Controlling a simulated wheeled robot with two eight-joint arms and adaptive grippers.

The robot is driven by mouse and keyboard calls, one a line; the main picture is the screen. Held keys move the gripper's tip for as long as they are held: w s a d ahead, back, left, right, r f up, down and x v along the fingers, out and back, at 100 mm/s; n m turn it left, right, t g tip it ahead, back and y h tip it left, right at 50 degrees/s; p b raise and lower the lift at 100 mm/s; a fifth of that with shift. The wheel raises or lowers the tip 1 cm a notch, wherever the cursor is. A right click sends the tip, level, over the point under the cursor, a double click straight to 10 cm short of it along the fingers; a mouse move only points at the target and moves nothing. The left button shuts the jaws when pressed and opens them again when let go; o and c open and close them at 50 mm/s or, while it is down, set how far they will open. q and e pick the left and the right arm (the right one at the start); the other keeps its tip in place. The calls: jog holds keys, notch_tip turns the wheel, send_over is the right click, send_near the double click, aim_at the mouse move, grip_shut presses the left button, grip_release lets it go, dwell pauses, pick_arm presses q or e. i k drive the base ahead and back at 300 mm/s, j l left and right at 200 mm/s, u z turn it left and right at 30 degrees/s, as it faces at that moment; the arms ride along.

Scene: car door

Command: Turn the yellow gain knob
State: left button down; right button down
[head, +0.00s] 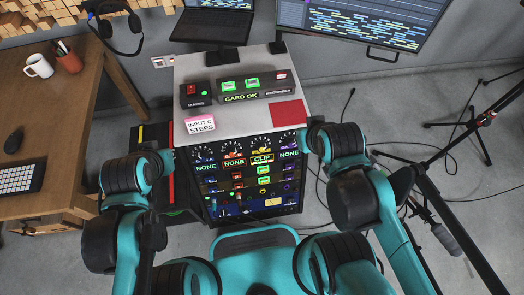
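The yellow gain knob (262,149) is in the top row of the rack's dark front panel, third from the left, with a dial scale around it. Below it a display reads CLIP, and the other columns' displays read NONE. My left arm's end (164,158) is left of the panel, apart from the knob. My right arm's end (316,124) is at the panel's upper right corner, also apart from the knob. The fingers of both grippers are too small or hidden to make out. The knob's pointer angle is too small to read.
The rack's grey top (228,137) carries a card reading INPUT C STEPS (200,124), a red pad (286,114) and a dark box reading CARD OK (240,98). A wooden desk (70,110) stands left. Tripod stands (480,125) and cables are right.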

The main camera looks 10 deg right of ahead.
aim_at(261, 145)
jog(key=k+l+z, duration=0.55)
jog(key=k+l, duration=0.15)
